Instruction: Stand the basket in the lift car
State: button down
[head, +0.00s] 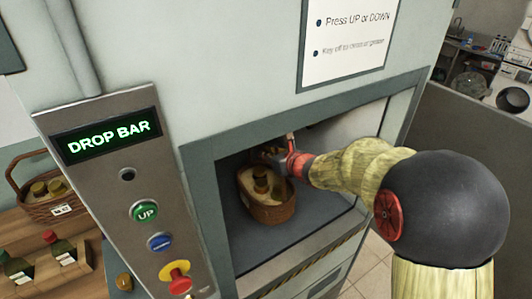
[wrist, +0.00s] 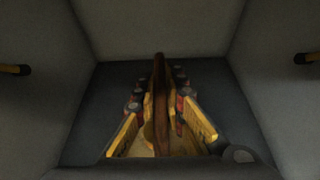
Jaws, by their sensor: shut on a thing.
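The wicker basket (head: 271,213) is inside the lift car (head: 325,208), in the left part of the opening in the head view. Jars with dull yellow lids stand in it. My gripper (head: 281,160) reaches in from the right and is shut on the basket's handle. In the wrist view the brown handle (wrist: 159,100) runs upright through the middle, with yellow and dark red parts on both sides. The basket looks upright. I cannot tell whether its base touches the car floor.
Another basket (head: 62,206) and bottles stand on shelving at left. The car's right side looks clear.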

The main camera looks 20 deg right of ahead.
jog(key=shift+r, duration=0.2)
jog(key=c, duration=2.3)
grip_release()
jog(key=shift+f, duration=0.2)
jog(key=o, duration=0.4)
